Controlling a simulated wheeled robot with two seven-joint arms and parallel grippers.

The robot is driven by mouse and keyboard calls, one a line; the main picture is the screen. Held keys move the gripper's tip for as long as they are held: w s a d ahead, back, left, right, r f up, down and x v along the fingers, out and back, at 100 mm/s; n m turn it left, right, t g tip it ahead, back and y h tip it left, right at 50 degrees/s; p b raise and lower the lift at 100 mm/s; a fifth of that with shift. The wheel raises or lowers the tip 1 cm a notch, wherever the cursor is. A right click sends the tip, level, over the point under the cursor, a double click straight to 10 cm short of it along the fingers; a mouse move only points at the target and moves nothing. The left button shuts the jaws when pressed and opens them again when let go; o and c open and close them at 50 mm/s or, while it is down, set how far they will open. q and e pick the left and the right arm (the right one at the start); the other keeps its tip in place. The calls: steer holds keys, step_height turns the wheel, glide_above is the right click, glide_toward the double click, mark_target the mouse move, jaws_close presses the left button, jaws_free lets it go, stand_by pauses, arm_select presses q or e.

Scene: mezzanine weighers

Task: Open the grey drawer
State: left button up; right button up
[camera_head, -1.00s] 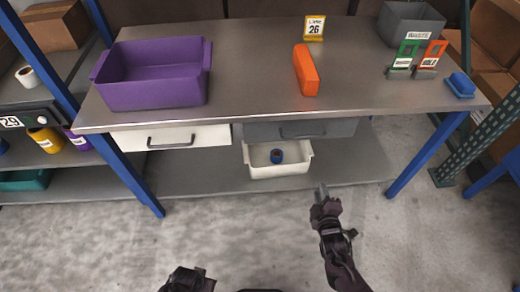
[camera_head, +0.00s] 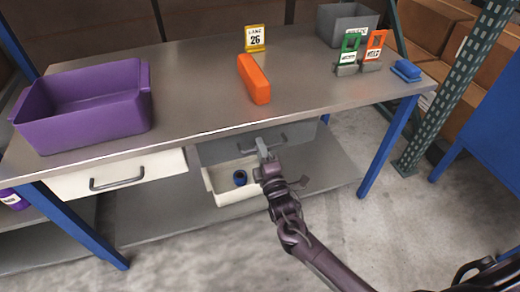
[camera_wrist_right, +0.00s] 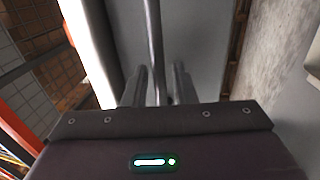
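The grey drawer (camera_head: 215,152) hangs under the tabletop, right of a cream-white drawer. Its front looks flush with the bench and its grey bar handle (camera_head: 283,138) is partly hidden by my right gripper (camera_head: 262,149). In the right wrist view, the drawer front (camera_wrist_right: 200,40) fills the middle and the handle bar (camera_wrist_right: 154,40) runs down between the two fingers of my right gripper (camera_wrist_right: 159,85). The fingers stand apart, with a gap visible beside the bar; contact is not clear. My left gripper is not in view.
The cream-white drawer (camera_head: 120,174) is on the left. A white bin (camera_head: 222,190) with a blue roll (camera_head: 240,177) sits on the lower shelf below the grey drawer. A purple bin (camera_head: 85,112) and an orange block (camera_head: 254,80) are on the tabletop. A blue leg (camera_head: 388,145) stands to the right.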

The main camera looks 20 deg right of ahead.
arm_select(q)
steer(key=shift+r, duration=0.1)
arm_select(e)
steer(key=shift+w, duration=0.15)
jaws_close()
